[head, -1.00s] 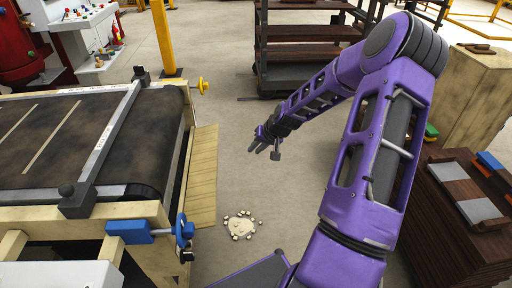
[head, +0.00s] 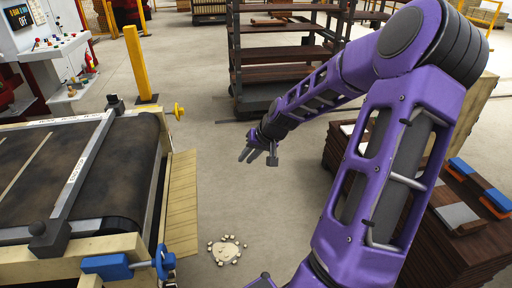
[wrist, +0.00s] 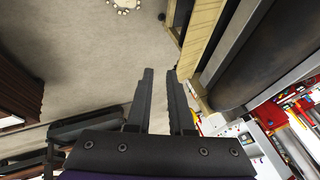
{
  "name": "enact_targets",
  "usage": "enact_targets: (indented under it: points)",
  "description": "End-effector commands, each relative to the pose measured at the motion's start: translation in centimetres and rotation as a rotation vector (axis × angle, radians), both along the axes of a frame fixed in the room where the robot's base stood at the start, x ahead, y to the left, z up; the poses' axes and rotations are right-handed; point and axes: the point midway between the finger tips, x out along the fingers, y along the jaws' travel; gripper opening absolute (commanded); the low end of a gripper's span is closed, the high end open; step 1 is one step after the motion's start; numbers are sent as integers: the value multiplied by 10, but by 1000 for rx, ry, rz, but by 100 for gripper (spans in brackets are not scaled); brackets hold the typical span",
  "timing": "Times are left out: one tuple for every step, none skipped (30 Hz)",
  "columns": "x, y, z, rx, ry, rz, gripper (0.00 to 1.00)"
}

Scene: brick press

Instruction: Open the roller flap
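A pale wooden flap (head: 181,205) slopes down along the end of the belt's roller (head: 150,170) in the head view. No handle on it can be made out. A pale wooden board, probably the same flap, shows at the top of the wrist view (wrist: 203,30), beside the dark roller (wrist: 250,60). My gripper (head: 256,157) hangs in the air over the open floor, right of the flap and apart from it. In the wrist view my gripper's two dark fingers (wrist: 160,78) are parallel with an empty gap between them.
A blue clamp with a handwheel (head: 130,265) juts from the near corner of the belt frame. A yellow knob (head: 178,111) sticks out at the far corner. A dark rack (head: 285,55) stands behind, stacked boards (head: 430,240) at right.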

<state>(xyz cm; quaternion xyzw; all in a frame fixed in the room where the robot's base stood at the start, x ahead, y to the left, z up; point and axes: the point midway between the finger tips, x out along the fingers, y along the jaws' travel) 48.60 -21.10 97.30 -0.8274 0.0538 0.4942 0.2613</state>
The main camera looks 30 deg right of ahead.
Motion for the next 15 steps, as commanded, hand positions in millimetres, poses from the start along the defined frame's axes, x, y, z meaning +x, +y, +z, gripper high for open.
enact_targets:
  points:
    - [-7,-4,10,-3,0,-3,20]
    - [-9,-5,15,-4,-1,-4,20]
    - [-13,-6,21,-3,0,-5,20]
    - [-15,-7,26,-4,0,-3,20]
    - [-18,-8,29,-4,0,-3,20]
    - [-21,-8,34,-3,0,-3,20]
    - [-23,-9,38,-3,0,-3,20]
    - [-25,-10,41,-3,0,-3,20]
    - [-27,-10,44,-1,0,-3,20]
    - [-28,-10,47,-1,0,-2,20]
    - [-29,-11,49,-1,0,-2,20]
    - [-31,-11,51,-2,0,-1,20]
    - [-32,-11,52,-2,1,-1,20]
    - [-32,-11,53,0,1,0,20]
    - [-33,-10,54,0,1,0,20]
